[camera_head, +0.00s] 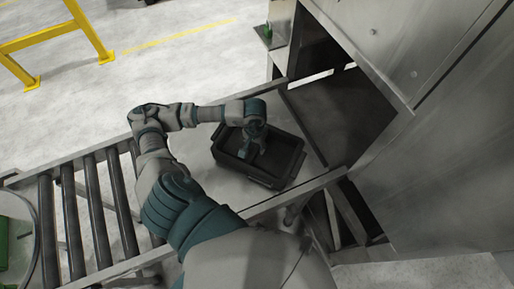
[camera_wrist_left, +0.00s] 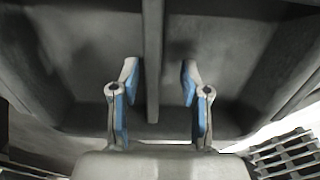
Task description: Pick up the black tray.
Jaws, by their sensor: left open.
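The black tray (camera_head: 288,168) lies on a flat metal surface at the end of the roller conveyor, close to the machine opening. It is a shallow rectangular box with raised walls, and it looks empty. My left gripper (camera_head: 249,152) points down over the tray's inside, open with nothing held. In the left wrist view the tray (camera_wrist_left: 240,60) fills most of the picture. A straight upright divider of the tray runs between the two blue-padded fingers of my gripper (camera_wrist_left: 158,85), one on each side. I cannot tell whether the fingers touch it. My right gripper is out of view.
The roller conveyor (camera_head: 85,215) runs off to the left, with low side rails. A large metal machine (camera_head: 440,160) with a dark opening (camera_head: 340,110) stands to the right. A yellow barrier (camera_head: 45,40) stands at the far left on open floor.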

